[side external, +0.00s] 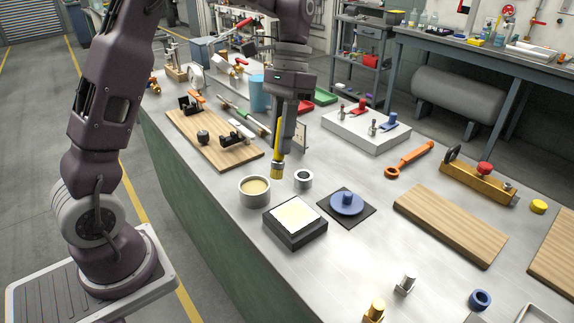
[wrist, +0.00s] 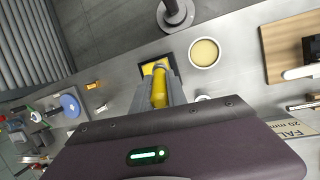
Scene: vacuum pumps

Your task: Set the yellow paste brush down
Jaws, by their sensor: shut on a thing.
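The yellow paste brush (side external: 277,140) hangs upright in my gripper (side external: 284,138), bristle end down. Its lower end is beside the pot of cream paste (side external: 254,199), on the side away from my base; I cannot tell whether it touches the table. In the wrist view the brush (wrist: 159,90) sits between the fingers of my gripper (wrist: 159,102), which is shut on it. The paste pot (wrist: 204,53) shows to the right of the brush there.
A wooden board with tools (side external: 190,125) lies behind left. Bare metal table (side external: 325,275) shows in front.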

